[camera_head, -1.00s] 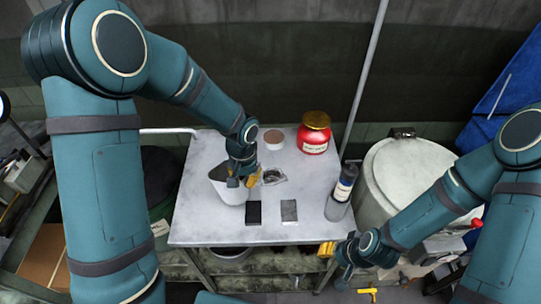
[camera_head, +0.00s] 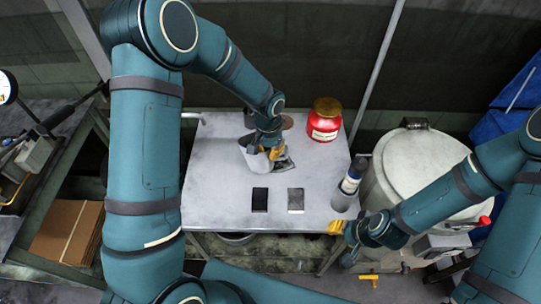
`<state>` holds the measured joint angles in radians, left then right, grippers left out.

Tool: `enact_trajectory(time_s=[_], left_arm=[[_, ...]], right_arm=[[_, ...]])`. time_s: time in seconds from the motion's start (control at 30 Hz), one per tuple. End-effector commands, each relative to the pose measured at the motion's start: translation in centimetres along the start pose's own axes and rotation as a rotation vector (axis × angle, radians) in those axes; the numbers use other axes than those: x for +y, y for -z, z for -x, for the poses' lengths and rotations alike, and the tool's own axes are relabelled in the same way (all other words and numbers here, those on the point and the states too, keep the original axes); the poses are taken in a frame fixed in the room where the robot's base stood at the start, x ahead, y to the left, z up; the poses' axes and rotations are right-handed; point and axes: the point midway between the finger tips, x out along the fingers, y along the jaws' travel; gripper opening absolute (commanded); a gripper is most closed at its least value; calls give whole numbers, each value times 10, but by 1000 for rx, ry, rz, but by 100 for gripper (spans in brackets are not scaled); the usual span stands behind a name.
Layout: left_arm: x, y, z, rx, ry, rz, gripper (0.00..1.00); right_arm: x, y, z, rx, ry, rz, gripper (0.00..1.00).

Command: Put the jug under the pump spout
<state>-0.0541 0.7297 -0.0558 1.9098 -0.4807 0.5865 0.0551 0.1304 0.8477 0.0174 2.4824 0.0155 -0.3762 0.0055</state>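A pale grey jug (camera_head: 254,158) is in the head view over the back middle of the white table (camera_head: 215,205). It looks tilted. My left gripper (camera_head: 270,151) reaches down at its right side with the fingers at the rim, and appears shut on it. The fingers and wrist hide part of the jug, and I cannot tell its height above the table. A thin pipe with a bent end (camera_head: 193,116) at the table's back left corner may be the pump spout. My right gripper (camera_head: 339,228) is by the table's front right corner, away from the jug; its opening is unclear.
A red jar with a gold lid (camera_head: 324,120) stands at the back right. A grey bottle (camera_head: 348,184) is at the right edge. A black plate (camera_head: 260,199) and a grey plate (camera_head: 296,200) lie in front. The table's left part is clear.

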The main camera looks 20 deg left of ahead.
Motion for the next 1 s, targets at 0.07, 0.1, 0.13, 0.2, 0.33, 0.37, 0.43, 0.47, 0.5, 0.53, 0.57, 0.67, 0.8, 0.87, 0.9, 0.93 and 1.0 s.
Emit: enact_trajectory(time_s=[0.07, 0.1, 0.13, 0.2, 0.33, 0.37, 0.43, 0.47, 0.5, 0.53, 0.57, 0.67, 0.8, 0.87, 0.9, 0.93, 1.0], left_arm=[[-1, 0, -13, -3, 0, 0, 0], [-1, 0, -18, -2, 0, 0, 0], [-1, 0, -20, -2, 0, 0, 0], [-1, 0, -21, 0, 1, 0, 0], [-1, 0, -20, 1, 1, 0, 0], [-1, 0, -20, 1, 1, 0, 0], [-1, 0, -22, 0, 1, 0, 0], [-1, 0, -23, 0, 1, 0, 0], [-2, 0, -24, 0, 1, 0, 0], [-2, 0, -25, 0, 1, 0, 0], [-2, 0, -24, 0, 0, 0, 12], [-1, 0, -24, 0, 0, 0, 34], [-1, 0, -24, 0, 0, 0, 34], [-1, 0, -24, 0, 0, 0, 34], [-1, 0, -24, 0, 0, 0, 34], [-1, 0, -23, 0, 0, 0, 34], [-1, 0, -21, 0, 0, 0, 34]], right_arm=[[0, 0, -2, 0, 0, 0, 47], [1, 0, -2, 0, 0, 0, 47], [1, 0, -2, 0, -1, 0, 47], [1, 0, -2, 0, -1, 0, 47], [1, 0, -2, 0, -1, 0, 47], [1, 0, -2, 0, -1, 0, 47], [1, 0, -3, 0, -1, 0, 47], [1, -1, -4, -1, -1, 0, 47], [2, -1, -5, -1, -1, 1, 47], [2, -1, -6, -1, -1, 1, 47], [2, -1, -5, -2, -1, 1, 47], [2, -1, -5, -2, -1, 1, 47], [2, -1, -5, -2, -1, 1, 47], [2, -1, -5, -2, -1, 1, 47], [2, -1, -4, -2, -1, 1, 47], [1, -1, -4, -2, -1, 1, 47], [1, -1, -2, -1, 0, 0, 47]])
